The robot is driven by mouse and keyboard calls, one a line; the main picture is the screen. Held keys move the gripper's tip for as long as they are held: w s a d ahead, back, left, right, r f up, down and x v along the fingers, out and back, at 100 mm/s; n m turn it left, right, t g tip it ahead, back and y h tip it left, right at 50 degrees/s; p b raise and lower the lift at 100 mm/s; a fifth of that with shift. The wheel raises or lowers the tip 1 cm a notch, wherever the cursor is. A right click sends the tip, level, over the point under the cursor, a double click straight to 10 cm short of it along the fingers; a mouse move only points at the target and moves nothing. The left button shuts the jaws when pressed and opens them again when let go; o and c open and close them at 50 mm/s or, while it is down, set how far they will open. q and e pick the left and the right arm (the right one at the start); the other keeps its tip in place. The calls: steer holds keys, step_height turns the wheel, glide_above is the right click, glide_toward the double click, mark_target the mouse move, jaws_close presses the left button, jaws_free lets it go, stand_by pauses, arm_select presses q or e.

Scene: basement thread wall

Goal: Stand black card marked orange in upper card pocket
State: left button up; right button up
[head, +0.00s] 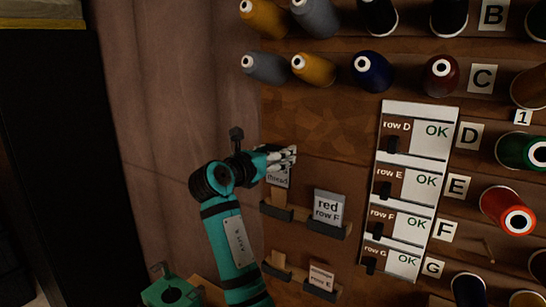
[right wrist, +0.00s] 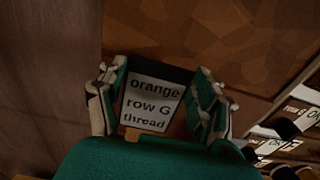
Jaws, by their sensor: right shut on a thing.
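The black card marked orange (right wrist: 150,103) has a white label reading "orange row G thread" and a black top edge. It is upright between the fingers of my right gripper (right wrist: 158,95), which is shut on it. In the head view the right gripper (head: 284,160) covers most of the card, and only the lower label (head: 278,181) shows. The card is directly above the upper left card pocket (head: 276,210), close to its brown wooden piece. I cannot tell whether its lower edge is inside the pocket. My left gripper is not in view.
A red row F card (head: 328,208) stands in the pocket to the right. Below are an emptier pocket (head: 277,270) and one with another card (head: 321,277). A white status panel (head: 417,150) with dark switches and several thread spools (head: 374,71) fill the right and top.

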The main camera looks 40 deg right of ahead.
mark_target(277, 181)
steer(key=f, duration=0.5)
steer(key=shift+s+a+f, duration=0.1)
steer(key=shift+a+f, duration=0.15)
steer(key=shift+f, duration=0.1)
steer(key=shift+a+f, duration=0.2)
steer(key=shift+f, duration=0.55)
steer(key=shift+d+f, duration=0.1)
steer(key=shift+d, duration=0.1)
steer(key=shift+f, duration=0.15)
steer(key=shift+f, duration=0.15)
steer(key=o, duration=0.9)
steer(key=v, duration=1.2)
